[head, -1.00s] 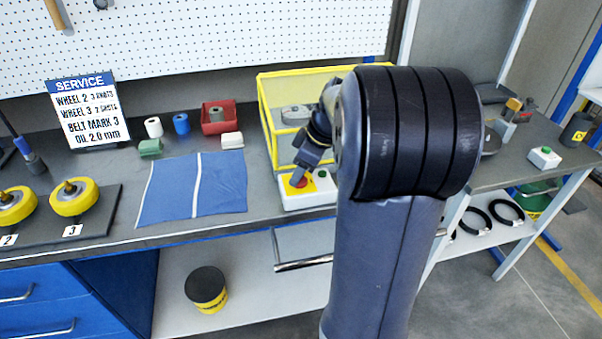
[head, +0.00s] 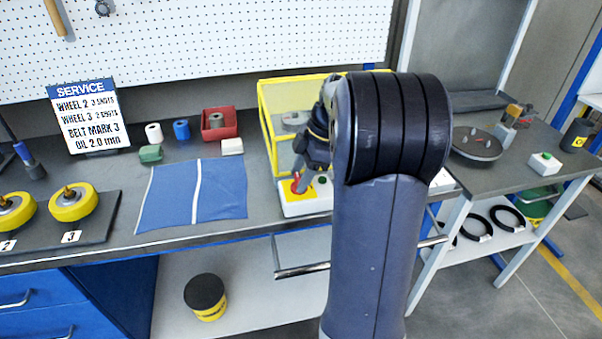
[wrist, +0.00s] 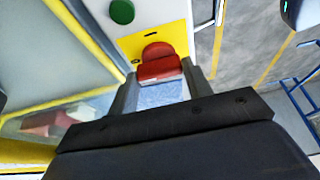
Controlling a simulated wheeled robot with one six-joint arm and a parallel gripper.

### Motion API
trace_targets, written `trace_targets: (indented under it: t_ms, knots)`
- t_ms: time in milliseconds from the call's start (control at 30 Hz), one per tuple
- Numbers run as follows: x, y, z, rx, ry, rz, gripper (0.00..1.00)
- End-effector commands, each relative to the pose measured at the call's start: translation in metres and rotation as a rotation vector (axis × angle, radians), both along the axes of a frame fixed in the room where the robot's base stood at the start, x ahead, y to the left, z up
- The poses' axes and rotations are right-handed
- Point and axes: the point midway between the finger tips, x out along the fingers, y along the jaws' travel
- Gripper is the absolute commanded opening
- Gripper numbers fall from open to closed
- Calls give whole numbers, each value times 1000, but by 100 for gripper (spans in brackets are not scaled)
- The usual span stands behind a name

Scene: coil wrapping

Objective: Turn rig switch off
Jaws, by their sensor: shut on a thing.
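A yellow-framed clear guard (head: 262,105) stands just behind the control box. A blue cloth (head: 170,200) lies to its left on the bench. Yellow wheels (head: 74,199) sit further left.

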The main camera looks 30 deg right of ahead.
Motion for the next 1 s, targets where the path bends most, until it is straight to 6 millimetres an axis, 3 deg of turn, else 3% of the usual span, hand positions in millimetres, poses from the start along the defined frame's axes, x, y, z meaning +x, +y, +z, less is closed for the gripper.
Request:
trace_targets:
  t_ms: [367, 400, 633, 1000]
  knots:
    - [0, -1, -1, -3, 1, 7, 24]
    - [0, -1, -1, -3, 1, 7, 48]
    - [0, 0, -1, -2, 1, 6, 67]
    - [-1, -3, 7, -1, -1, 5, 69]
